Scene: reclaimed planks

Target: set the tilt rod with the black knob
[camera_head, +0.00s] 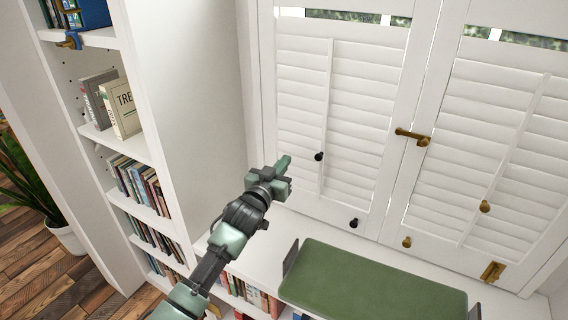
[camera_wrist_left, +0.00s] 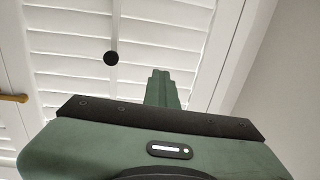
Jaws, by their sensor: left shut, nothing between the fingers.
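The black knob (camera_head: 319,156) sits on the slim white tilt rod (camera_head: 328,100) of the left shutter panel. The rod runs down the front of the white louvers, which look nearly flat shut. My left gripper (camera_head: 285,163) is shut and empty, to the left of the knob and apart from it. In the left wrist view the round black knob (camera_wrist_left: 111,58) shows left of my green fingertips (camera_wrist_left: 163,78), with louvers behind. A second black knob (camera_head: 354,223) is low on the same panel's frame. My right gripper is not in view.
The right panel has a tilt rod with a brass knob (camera_head: 485,206). A brass handle (camera_head: 412,136) juts out between the panels. A green-topped bench (camera_head: 372,285) stands below. A white bookcase (camera_head: 190,90) rises close on the left.

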